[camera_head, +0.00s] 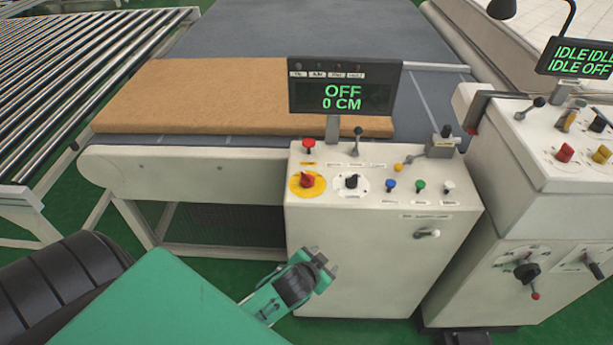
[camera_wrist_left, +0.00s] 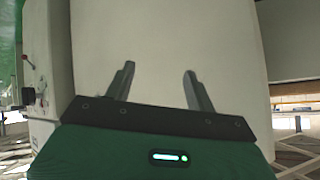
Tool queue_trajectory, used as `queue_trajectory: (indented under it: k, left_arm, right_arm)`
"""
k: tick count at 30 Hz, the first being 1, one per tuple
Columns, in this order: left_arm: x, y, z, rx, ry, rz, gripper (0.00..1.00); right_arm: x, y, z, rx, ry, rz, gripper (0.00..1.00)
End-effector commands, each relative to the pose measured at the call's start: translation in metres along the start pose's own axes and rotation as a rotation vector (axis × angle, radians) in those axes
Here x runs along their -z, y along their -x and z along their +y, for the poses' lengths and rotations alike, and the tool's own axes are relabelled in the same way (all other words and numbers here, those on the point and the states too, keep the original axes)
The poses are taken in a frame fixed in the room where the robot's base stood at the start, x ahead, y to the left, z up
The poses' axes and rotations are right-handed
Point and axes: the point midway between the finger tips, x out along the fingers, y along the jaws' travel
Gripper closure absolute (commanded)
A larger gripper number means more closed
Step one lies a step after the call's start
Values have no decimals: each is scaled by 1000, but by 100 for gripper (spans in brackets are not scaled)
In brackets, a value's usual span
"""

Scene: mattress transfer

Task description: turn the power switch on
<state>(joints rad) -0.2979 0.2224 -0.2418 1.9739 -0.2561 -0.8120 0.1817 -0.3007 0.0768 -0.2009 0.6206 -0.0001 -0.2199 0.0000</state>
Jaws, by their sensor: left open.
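The control box (camera_head: 375,250) is cream with a sloping top panel. On it are a red rotary knob on a yellow disc (camera_head: 307,181) and a black rotary knob on a white disc (camera_head: 351,182). I cannot tell from the labels which one is the power switch. The display (camera_head: 344,90) reads "OFF 0 CM". My left gripper (camera_head: 326,264) is in front of the box's front face, below the knobs, touching none of them. In the left wrist view its fingers (camera_wrist_left: 158,82) are apart and empty, facing a pale surface.
A tan mattress (camera_head: 200,95) lies on the grey conveyor behind the box. Several coloured buttons and small levers crowd the panel. A second cream console (camera_head: 540,180) stands close on the right, its display reading "IDLE". A roller conveyor (camera_head: 70,80) is at left.

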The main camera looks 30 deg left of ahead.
Motion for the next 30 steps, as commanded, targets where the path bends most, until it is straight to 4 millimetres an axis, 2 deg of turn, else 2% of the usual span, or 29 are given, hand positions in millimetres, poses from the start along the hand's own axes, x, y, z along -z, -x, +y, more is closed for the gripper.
queue_trajectory:
  k: [1, 2, 3, 6, 12, 15, 18, 21, 24, 27, 30]
  left_arm:
    - [32, 15, -8, 16, -2, 62, 45]
    - [52, 23, -14, 28, -5, 108, 45]
    - [81, 33, -20, 44, -14, 182, 45]
    - [147, 51, -30, 71, -53, 387, 45]
    - [248, 81, -27, 57, -184, 772, 45]
    - [293, 101, -14, 12, -297, 978, 45]
    - [328, 124, 6, -70, -450, 1177, 45]
    - [348, 144, 29, -183, -637, 1336, 45]
    - [352, 155, 50, -320, -848, 1435, 45]
    - [343, 156, 63, -470, -1083, 1465, 45]
    - [326, 147, 63, -627, -1322, 1414, 45]
  right_arm:
    - [1, 3, 3, -3, 0, 1, 50]
    - [2, 4, 4, -4, 0, 1, 50]
    - [2, 4, 6, -6, 1, 2, 50]
    - [3, 5, 10, -10, 1, 3, 50]
    - [2, 6, 12, -12, 2, 2, 50]
    - [2, 6, 10, -10, 1, 1, 50]
    - [1, 6, 6, -7, 0, 1, 50]
    - [1, 7, 2, -2, -1, 0, 50]
    - [1, 7, -3, 3, -2, 0, 50]
    - [2, 7, -4, 5, -2, 1, 50]
    - [2, 8, -4, 4, -1, 1, 50]
